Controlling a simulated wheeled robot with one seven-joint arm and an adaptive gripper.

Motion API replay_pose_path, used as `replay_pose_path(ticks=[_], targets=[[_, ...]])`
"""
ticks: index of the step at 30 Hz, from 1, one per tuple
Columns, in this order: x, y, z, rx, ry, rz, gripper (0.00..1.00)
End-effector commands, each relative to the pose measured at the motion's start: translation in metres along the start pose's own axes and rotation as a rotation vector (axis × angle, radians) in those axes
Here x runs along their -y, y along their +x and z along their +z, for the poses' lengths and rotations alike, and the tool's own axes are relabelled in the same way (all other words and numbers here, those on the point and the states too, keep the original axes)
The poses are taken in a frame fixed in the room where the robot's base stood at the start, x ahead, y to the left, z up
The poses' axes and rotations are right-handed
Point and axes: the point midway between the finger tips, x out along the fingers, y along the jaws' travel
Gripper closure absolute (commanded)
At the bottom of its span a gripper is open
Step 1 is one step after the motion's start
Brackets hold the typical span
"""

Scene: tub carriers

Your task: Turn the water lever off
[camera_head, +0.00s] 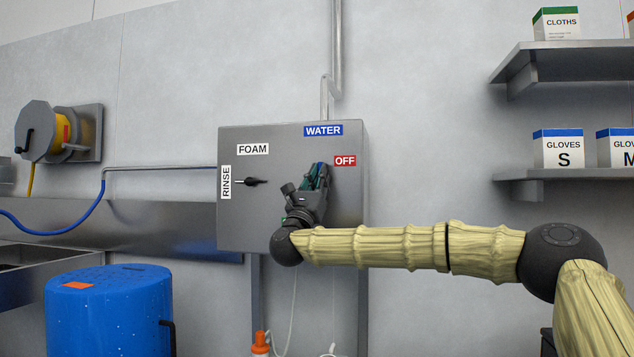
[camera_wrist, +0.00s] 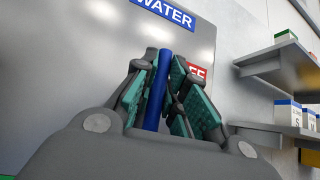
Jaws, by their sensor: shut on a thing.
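The grey control box (camera_head: 240,225) hangs on the wall, with a blue WATER label (camera_head: 323,130) and a red OFF label (camera_head: 345,161) on its front. My gripper (camera_head: 317,176) is at the box's right half, left of and just below OFF. In the wrist view the blue water lever (camera_wrist: 162,75) stands between the teal finger pads of my gripper (camera_wrist: 162,95), which is shut on it. The lever points up towards WATER there, with OFF to its right, partly covered by a finger. Its pivot is hidden by my gripper, and the head view hardly shows the lever.
A black selector knob (camera_head: 254,181) sits left of my gripper, near the FOAM (camera_head: 253,149) and RINSE (camera_head: 226,182) labels. A blue drum (camera_head: 108,315) stands lower left. Shelves (camera_head: 570,62) with boxes are at right. The wall between box and shelves is free above my arm.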

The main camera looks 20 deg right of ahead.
Motion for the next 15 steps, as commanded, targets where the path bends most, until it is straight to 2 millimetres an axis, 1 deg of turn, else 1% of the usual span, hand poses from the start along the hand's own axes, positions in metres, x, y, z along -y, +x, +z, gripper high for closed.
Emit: replay_pose_path(ticks=[10,11,12,15], targets=[[0.0001,-0.0018,-0.0021,-0.003,0.001,-0.001,1.00],[0.0001,-0.0018,-0.0021,-0.003,0.001,-0.001,0.83],[0.0001,-0.0018,-0.0021,-0.003,0.001,-0.001,0.77],[0.0000,-0.0015,-0.0016,-0.002,0.001,-0.001,0.77]])
